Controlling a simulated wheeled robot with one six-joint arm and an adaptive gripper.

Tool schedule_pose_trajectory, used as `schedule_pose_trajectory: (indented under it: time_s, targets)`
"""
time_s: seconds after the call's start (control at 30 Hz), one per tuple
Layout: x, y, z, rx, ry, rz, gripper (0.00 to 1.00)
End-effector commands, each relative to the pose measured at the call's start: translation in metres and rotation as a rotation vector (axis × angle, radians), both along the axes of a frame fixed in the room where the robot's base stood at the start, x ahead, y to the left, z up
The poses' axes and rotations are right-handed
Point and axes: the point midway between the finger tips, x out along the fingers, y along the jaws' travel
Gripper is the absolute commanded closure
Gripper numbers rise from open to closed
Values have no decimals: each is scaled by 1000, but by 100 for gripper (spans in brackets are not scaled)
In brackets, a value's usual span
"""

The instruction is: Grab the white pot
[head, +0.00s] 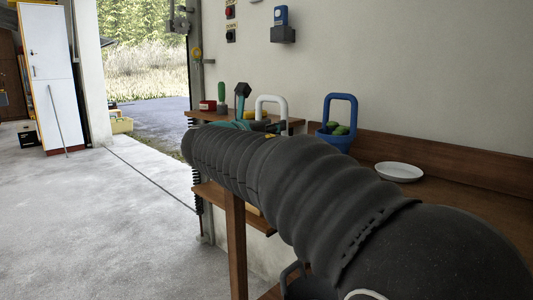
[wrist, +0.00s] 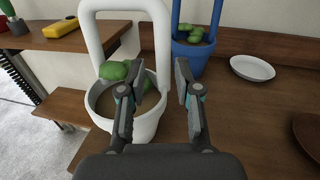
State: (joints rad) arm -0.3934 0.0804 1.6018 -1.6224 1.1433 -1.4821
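The white pot (wrist: 149,127) stands in the wrist view with a tall looped white handle and green lumps inside. In the head view only its handle (head: 284,104) shows above my arm, which hides the body. My gripper (wrist: 160,70) is open, with its two fingers apart and nothing clearly held between them. The left finger overlaps the pot's right part in the wrist view; the right finger is to the right of the pot. I cannot tell whether the left finger touches it.
A blue pot (wrist: 187,57) with a looped handle and green lumps stands behind, to the right. A white plate (wrist: 252,68) lies on the wooden bench right of it. A yellow object (wrist: 61,28) sits on the shelf at left. A round brown edge (wrist: 308,132) shows at right.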

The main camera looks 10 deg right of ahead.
Motion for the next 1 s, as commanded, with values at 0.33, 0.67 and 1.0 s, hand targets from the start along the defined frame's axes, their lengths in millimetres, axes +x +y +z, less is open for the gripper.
schedule_pose_trajectory:
  time_s: [0.33,0.67,1.0]
  targets:
    - [15,-16,2,0,0,-1,67]
    - [41,-43,3,0,0,0,67]
    - [41,-42,3,1,-1,2,100]
